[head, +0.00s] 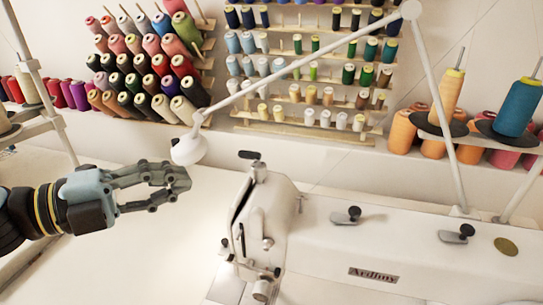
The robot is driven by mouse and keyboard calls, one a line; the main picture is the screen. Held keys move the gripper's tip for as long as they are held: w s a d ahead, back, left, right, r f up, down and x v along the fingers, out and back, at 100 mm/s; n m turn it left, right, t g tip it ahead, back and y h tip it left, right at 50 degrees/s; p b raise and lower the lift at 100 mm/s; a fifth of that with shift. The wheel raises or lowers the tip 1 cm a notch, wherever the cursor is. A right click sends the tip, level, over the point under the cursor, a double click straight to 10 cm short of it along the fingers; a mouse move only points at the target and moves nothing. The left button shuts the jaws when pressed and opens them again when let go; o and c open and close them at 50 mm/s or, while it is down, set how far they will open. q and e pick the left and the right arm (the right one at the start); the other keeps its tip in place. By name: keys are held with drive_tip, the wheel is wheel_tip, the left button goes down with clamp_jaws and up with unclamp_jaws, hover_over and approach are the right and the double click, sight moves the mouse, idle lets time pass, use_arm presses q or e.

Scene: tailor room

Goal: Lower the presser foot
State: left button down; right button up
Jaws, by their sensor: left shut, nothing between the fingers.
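A white sewing machine (330,240) with an "Ardimy" nameplate (373,275) fills the lower right in the head view. The presser foot itself I cannot make out; the area under the head is cut off by the frame's bottom edge. My left gripper (183,180) comes in from the left, shut and empty, above the table. It is left of the machine head, with a clear gap. My right gripper is not in view.
A white lamp head (188,150) on a jointed arm hangs just above and behind my left gripper in the picture. Racks of coloured thread spools (150,70) line the wall. Large cones (447,95) stand at right. The white tabletop (150,260) left of the machine is clear.

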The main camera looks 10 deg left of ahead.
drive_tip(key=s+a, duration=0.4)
use_arm(q)
drive_tip(key=w+d+f+n+g+y+p, duration=0.1)
drive_tip(key=w+d+f+g+p, duration=0.1)
drive_tip(key=w+d+p, duration=0.5)
drive_tip(key=shift+w+f+n+p, duration=0.35)
drive_tip(key=shift+w+p, duration=0.3)
drive_tip(key=shift+p, duration=1.5)
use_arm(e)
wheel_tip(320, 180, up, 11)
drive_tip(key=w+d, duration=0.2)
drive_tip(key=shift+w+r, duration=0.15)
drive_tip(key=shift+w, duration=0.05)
use_arm(q)
drive_tip(key=shift+r, duration=0.15)
